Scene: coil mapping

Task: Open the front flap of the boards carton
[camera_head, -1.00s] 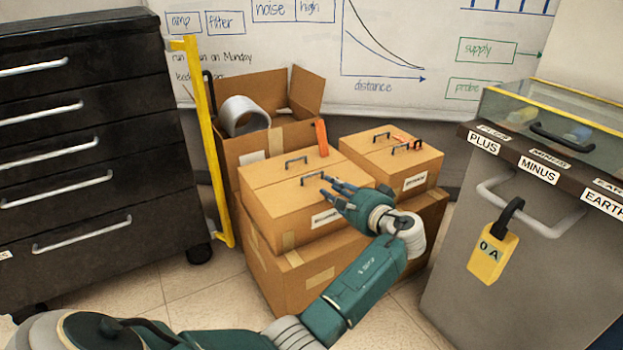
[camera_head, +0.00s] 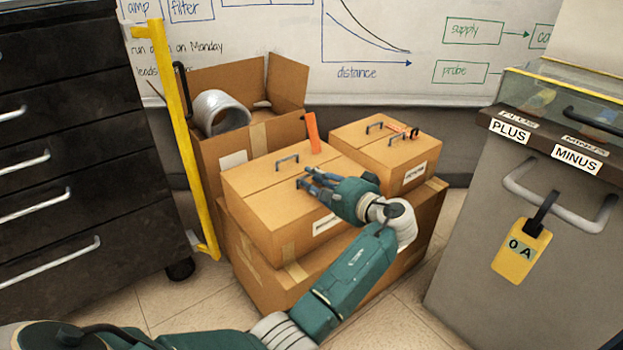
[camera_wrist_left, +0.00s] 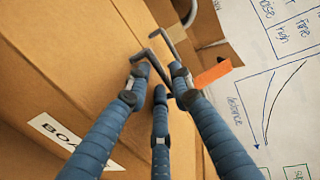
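The boards carton (camera_head: 262,197) is a brown box at the front left of the stack; both its top flaps lie shut. The front flap (camera_head: 270,188) has a dark handle, which shows in the left wrist view (camera_wrist_left: 150,62). The rear flap has another handle (camera_head: 287,159). A white label, partly hidden and starting "BOA", shows on its front (camera_wrist_left: 62,135). My left gripper (camera_head: 307,178) is at the front flap's handle, its fingers apart with the handle at their tips. I cannot tell whether they touch it. My right gripper is not in view.
A second closed carton (camera_head: 385,150) stands to the right, both on a larger box (camera_head: 262,284). An open carton (camera_head: 255,140) with a grey roll is behind. An orange object (camera_head: 312,133) stands near the rear edge. A yellow post (camera_head: 180,120) is left, a grey cabinet (camera_head: 470,230) right.

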